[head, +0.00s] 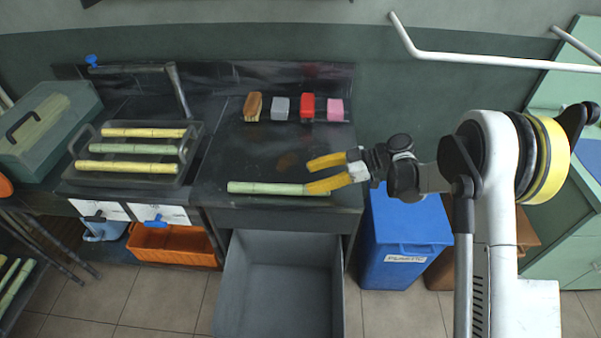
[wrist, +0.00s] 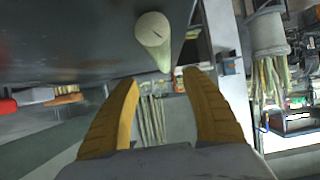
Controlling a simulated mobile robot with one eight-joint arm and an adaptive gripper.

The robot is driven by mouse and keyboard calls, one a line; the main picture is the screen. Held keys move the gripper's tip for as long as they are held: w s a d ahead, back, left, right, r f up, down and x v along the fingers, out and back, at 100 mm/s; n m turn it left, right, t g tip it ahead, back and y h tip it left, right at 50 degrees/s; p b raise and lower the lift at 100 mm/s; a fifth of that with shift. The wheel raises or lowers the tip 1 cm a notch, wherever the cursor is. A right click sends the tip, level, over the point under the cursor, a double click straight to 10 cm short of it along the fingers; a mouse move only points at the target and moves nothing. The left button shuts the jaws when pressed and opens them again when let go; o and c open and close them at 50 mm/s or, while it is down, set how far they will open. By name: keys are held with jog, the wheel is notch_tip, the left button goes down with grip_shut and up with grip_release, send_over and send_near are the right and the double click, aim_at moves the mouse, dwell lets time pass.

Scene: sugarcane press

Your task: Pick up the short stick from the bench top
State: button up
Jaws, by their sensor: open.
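The short stick (head: 265,188), pale green, lies along the front edge of the bench top (head: 225,165). My gripper (head: 310,177) is open and empty at the stick's right end. In the head view its lower yellow finger overlaps that end; I cannot tell whether they touch. In the wrist view the stick (wrist: 152,42) shows end-on, ahead of the fingertips (wrist: 160,78) and roughly in line with the gap between them. Nothing is between the fingers.
A tray (head: 190,165) with yellow and green sticks is left of the bench top. A brush (head: 253,106) and grey, red and pink blocks (head: 306,108) line the back. An open drawer (head: 280,290) is below. A blue bin (head: 405,240) stands right.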

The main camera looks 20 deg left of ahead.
aim_at(279, 188)
jog(key=b+x, duration=0.1)
jog(key=x, duration=0.4)
jog(key=shift+s+a+b, duration=0.1)
jog(key=shift+s+b, duration=0.2)
jog(key=shift+b, duration=0.05)
jog(key=b+x, duration=0.1)
jog(key=x, duration=0.1)
jog(key=b+x, duration=0.2)
jog(key=x, duration=0.1)
jog(key=shift+s+a+f, duration=0.1)
jog(key=shift+a+f, duration=0.05)
jog(key=shift+f, duration=0.2)
jog(key=shift+r, duration=0.1)
grip_shut()
